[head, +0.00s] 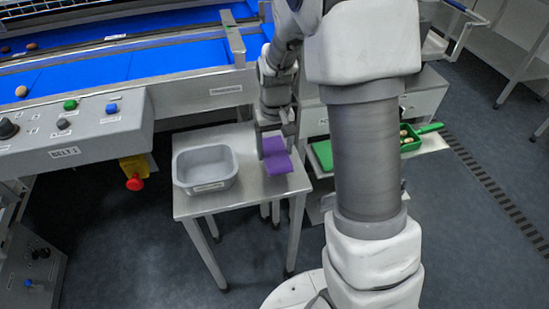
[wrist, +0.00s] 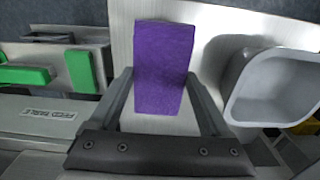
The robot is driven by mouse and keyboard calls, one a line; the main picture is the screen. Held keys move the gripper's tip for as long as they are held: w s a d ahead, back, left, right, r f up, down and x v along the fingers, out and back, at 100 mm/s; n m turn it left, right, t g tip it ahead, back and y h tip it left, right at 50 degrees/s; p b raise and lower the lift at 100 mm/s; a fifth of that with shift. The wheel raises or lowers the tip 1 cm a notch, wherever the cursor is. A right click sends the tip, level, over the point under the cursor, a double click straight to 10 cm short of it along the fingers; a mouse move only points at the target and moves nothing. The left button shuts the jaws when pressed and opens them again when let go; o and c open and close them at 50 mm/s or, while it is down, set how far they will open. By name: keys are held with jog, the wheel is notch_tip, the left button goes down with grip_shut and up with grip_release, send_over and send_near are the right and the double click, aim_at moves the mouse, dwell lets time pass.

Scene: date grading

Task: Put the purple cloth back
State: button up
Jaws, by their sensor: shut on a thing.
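The purple cloth (head: 277,160) is a small folded rectangle over the small steel table (head: 251,200), to the right of the grey tub. My gripper (head: 274,131) points down at the cloth and is shut on its near part. In the wrist view the cloth (wrist: 164,55) lies between the two fingers of my gripper (wrist: 162,85), with its far part sticking out beyond them. I cannot tell whether the cloth touches the tabletop.
The grey tub (head: 226,183) stands on the table's left side and looks empty. The belt's control panel (head: 90,125) is at the left. Steel tabletop in front of the cloth is bare.

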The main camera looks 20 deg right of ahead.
aim_at(275, 152)
jog(key=shift+f+b, duration=0.6)
jog(key=shift+f, duration=1.35)
jog(key=shift+f, duration=0.2)
jog(key=o, duration=1.1)
jog(key=shift+o, duration=0.2)
jog(key=shift+r, duration=0.1)
